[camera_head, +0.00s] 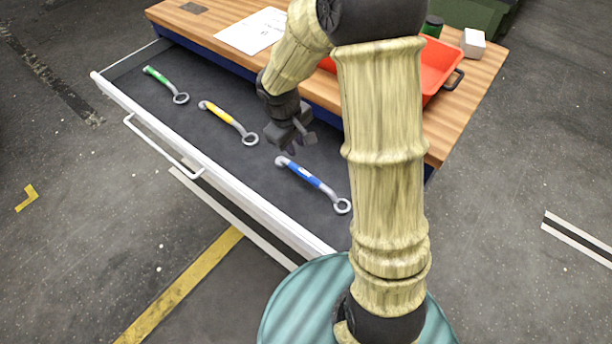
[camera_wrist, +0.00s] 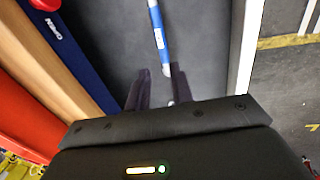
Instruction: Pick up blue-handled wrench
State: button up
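The blue-handled wrench (camera_head: 312,180) lies in the open drawer, at the right end of a row of wrenches. Its ring end points to the lower right in the head view. My gripper (camera_head: 291,143) hangs above the drawer, just up and left of the wrench's near-handle end, and holds nothing that I can see. In the wrist view the two dark fingers (camera_wrist: 158,88) are spread apart. The blue handle (camera_wrist: 159,40) runs up the picture from beside the right finger. The ring end is out of that view.
A yellow-handled wrench (camera_head: 224,117) and a green-handled wrench (camera_head: 163,83) lie further left in the drawer (camera_head: 120,98). The wooden bench top (camera_head: 465,102) overhangs the back, with a red tray (camera_head: 447,66), a white box (camera_head: 473,43) and a paper sheet (camera_head: 250,30).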

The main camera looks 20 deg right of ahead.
aim_at(305, 173)
jog(key=f, duration=0.3)
jog(key=d+f, duration=0.1)
jog(key=f, duration=0.3)
jog(key=w+f, duration=0.1)
jog(key=f, duration=0.2)
jog(key=shift+w+d+f, duration=0.1)
jog(key=shift+d+f, duration=0.3)
jog(key=shift+d+f, duration=0.2)
jog(key=shift+f, duration=0.65)
jog(key=shift+d+f, duration=0.15)
jog(key=shift+f, duration=0.7)
jog(key=shift+d+f, duration=0.2)
jog(key=shift+f, duration=0.65)
grip_shut()
